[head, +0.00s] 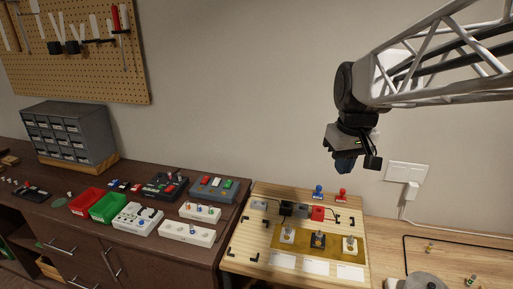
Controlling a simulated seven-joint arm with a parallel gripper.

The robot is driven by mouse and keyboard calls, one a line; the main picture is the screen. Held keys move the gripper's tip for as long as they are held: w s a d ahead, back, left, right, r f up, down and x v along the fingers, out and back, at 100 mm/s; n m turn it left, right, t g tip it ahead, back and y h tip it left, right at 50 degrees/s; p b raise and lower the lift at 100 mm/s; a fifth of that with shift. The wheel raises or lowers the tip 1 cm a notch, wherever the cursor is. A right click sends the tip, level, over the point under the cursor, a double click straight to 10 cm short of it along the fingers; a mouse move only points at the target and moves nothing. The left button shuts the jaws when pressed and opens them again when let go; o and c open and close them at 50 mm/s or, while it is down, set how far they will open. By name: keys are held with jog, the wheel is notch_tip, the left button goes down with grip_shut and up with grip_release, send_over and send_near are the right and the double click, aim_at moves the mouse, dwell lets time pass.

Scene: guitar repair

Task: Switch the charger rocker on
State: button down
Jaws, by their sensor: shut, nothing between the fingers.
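My gripper (346,166) hangs in the air at the right, in front of the wall and above the light wooden bench. Its fingers are dark and shut with nothing in them, and it touches nothing. I cannot tell which device is the charger, and its rocker is too small to make out. Small devices with switches stand on the dark cabinet top: a grey box (211,193) with red, white and green parts, a dark box (164,187) beside it, and a white unit (137,219).
Two white switch strips lie near the cabinet's right edge. A red bin (86,201) and green bin (108,207) sit at the left. The light wooden board (245,240) holds small blocks and fixtures.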

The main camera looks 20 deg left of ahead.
jog(key=w+a+n, duration=0.3)
jog(key=w+a, duration=0.7)
jog(key=a, duration=0.3)
jog(key=n+g, duration=0.3)
jog(key=n, duration=0.6)
send_over(168, 189)
jog(key=w, duration=0.2)
notch_tip(168, 189, down, 15)
jog(key=shift+r+h, duration=0.15)
jog(key=shift+h, duration=0.15)
jog(key=f, duration=0.4)
jog(key=s+f, duration=0.1)
jog(key=f, duration=0.9)
jog(key=shift+s, duration=0.4)
